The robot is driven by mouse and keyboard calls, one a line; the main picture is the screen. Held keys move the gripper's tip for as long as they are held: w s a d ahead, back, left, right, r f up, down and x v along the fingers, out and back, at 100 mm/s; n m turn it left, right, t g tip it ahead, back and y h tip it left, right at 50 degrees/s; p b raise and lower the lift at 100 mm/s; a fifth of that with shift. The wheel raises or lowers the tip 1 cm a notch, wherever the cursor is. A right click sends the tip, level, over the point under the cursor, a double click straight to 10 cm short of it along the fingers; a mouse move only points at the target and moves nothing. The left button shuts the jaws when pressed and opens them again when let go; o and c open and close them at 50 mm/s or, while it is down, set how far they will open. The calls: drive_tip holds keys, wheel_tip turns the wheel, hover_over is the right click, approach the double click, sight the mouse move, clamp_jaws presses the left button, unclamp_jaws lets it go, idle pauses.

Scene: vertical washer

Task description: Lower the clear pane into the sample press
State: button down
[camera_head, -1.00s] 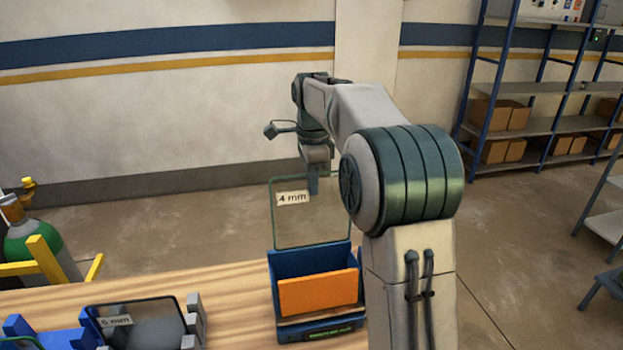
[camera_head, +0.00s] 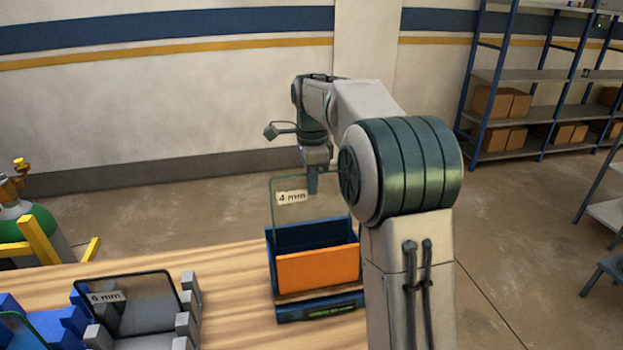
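The clear pane (camera_head: 300,208) is thin glass with a green edge and a "4 mm" label, and it stands roughly upright in the head view. My gripper (camera_head: 313,187) is at its top edge and appears shut on it, though the fingertips are small and partly hidden. The sample press (camera_head: 318,268) is a blue open-topped box with an orange front plate, on the table below my gripper.
A grey rack (camera_head: 187,310) at the lower left holds a darker pane (camera_head: 140,300) labelled "6 mm". A blue rack (camera_head: 50,322) stands beside it. The wooden table (camera_head: 235,290) is bare between rack and press. A green gas cylinder (camera_head: 35,232) stands at the far left.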

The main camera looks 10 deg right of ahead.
wheel_tip(320, 180, down, 8)
drive_tip(key=b, duration=0.4)
drive_tip(key=shift+r, duration=0.25)
idle(0.4)
drive_tip(key=c, duration=1.6)
unclamp_jaws()
drive_tip(key=shift+o, duration=0.2)
wheel_tip(320, 180, up, 8)
drive_tip(key=p, duration=0.7)
hover_over(312, 207)
drive_tip(key=shift+w, duration=0.1)
